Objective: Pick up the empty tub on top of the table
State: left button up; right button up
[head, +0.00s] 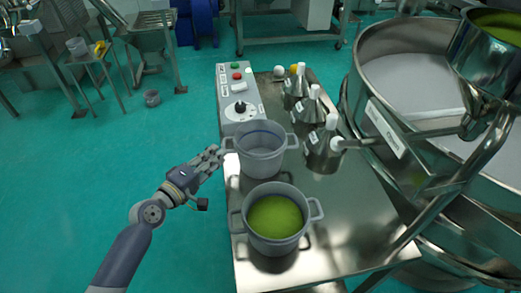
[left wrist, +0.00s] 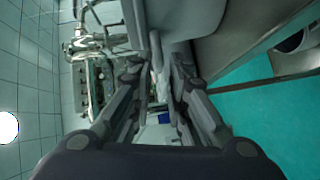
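The empty tub (head: 262,165) is a grey pot with two side handles, standing upright on the metal table (head: 345,235). Its inside looks bare. My left gripper (head: 221,152) is at the tub's left handle, just off the table's left edge. In the left wrist view a gap shows between the fingers of the left gripper (left wrist: 164,55), and a smooth grey surface, likely the tub (left wrist: 190,15), fills the top. I cannot tell whether the fingers touch the handle. My right gripper is not in view.
A similar tub with green contents (head: 275,220) stands close in front. A control box (head: 238,92) is behind, and several metal bottles (head: 322,150) stand to the right. The large round sieve (head: 410,75) borders the table's right. Open green floor (head: 70,180) lies left.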

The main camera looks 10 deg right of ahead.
pick_arm(q)
jog(key=shift+w+a+x, duration=0.15)
jog(key=shift+x, duration=1)
jog(key=shift+w+a+x, duration=0.1)
jog(key=shift+x, duration=1.1)
jog(key=shift+r, duration=0.15)
jog(key=shift+s+a, duration=0.1)
jog(key=shift+c, duration=0.3)
grip_shut()
jog(key=shift+r, duration=0.1)
